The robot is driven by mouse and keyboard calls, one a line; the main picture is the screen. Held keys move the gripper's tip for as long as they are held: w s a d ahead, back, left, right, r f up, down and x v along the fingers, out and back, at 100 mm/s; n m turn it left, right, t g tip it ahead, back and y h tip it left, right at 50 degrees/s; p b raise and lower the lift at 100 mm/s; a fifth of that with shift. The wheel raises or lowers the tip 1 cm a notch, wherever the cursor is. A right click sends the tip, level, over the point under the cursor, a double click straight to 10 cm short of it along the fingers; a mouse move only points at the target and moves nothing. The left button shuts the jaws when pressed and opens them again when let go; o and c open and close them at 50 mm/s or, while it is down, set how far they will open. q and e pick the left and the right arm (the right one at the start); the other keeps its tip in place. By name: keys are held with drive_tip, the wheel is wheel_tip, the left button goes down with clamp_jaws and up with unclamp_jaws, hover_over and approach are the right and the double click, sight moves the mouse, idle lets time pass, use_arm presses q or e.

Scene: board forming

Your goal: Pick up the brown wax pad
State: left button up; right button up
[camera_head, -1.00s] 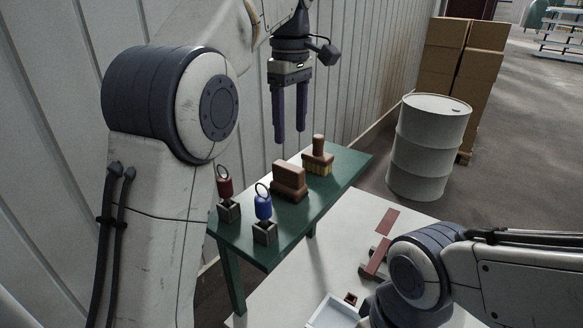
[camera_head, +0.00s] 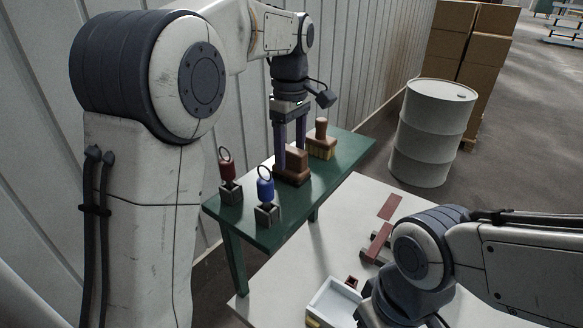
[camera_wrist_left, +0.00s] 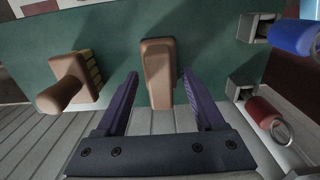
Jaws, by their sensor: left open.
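The brown wax pad (camera_head: 295,176) is a brown block on a wider base, standing on the green table between other tools. It also shows in the left wrist view (camera_wrist_left: 158,88), with its narrow upper block between my two finger lines. My left gripper (camera_head: 289,160) is open and points down at the pad, its purple fingers on either side of the upper block. In the left wrist view my left gripper (camera_wrist_left: 160,73) shows a gap between each finger and the block. My right arm reaches in from the right, but its gripper is hidden or out of frame.
A wooden-handled brush (camera_head: 321,143) stands just behind the pad. A red-handled tool (camera_head: 227,172) and a blue-handled tool (camera_head: 265,190) sit in grey holders in front of it. A ribbed wall runs close along the left. A white table (camera_head: 290,268) stands to the right.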

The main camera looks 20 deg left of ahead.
sight(291, 148)
use_arm(q)
clamp_jaws()
drive_tip(key=shift+r, duration=0.1)
wheel_tip(291, 148, up, 9)
drive_tip(key=shift+f, duration=0.1)
drive_tip(key=shift+r, duration=0.5)
drive_tip(key=c, duration=1.1)
unclamp_jaws()
clamp_jaws()
